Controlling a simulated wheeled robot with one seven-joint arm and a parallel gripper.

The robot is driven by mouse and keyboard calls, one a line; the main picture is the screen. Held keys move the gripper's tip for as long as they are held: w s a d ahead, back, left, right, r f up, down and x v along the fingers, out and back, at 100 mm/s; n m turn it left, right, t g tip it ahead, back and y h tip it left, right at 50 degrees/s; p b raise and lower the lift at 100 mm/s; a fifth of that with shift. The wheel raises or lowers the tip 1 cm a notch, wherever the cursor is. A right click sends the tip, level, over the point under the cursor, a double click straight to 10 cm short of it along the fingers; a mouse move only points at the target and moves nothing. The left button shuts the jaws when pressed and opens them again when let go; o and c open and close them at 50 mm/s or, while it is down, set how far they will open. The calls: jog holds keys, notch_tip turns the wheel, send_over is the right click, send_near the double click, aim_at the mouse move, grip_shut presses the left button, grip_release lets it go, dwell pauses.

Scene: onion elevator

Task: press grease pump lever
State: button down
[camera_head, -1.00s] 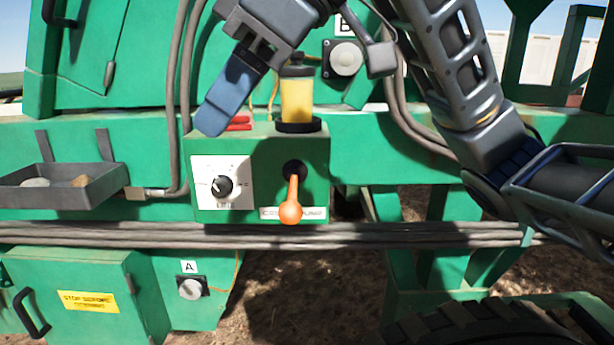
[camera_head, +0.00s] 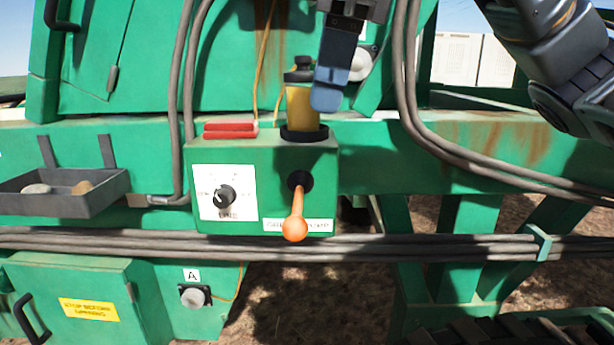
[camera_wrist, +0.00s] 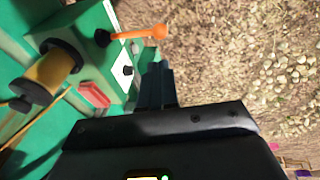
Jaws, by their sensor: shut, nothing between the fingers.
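The orange grease pump lever (camera_head: 295,216) hangs down from a black round pivot on the front of a green box. It also shows in the wrist view (camera_wrist: 140,33), sticking out from the box. My gripper (camera_head: 326,102) is shut and empty, with blue fingers pointing down. In the head view it appears above and to the right of the lever, overlapping the right side of the yellow grease reservoir (camera_head: 298,108). In the wrist view its fingers (camera_wrist: 156,72) are apart from the lever. Nothing on the lever is hidden.
A black dial (camera_head: 224,195) on a white plate sits left of the lever. A red block (camera_head: 231,129) lies on the box top. Grey cables (camera_head: 400,100) run down at the right. A grey tray (camera_head: 70,200) with stones is at the left. Space before the lever looks free.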

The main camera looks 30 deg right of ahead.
aim_at(297, 219)
jog(key=x, duration=1.4)
jog(key=shift+s, duration=0.1)
jog(key=shift+f+b, duration=0.1)
jog(key=shift+b, duration=0.2)
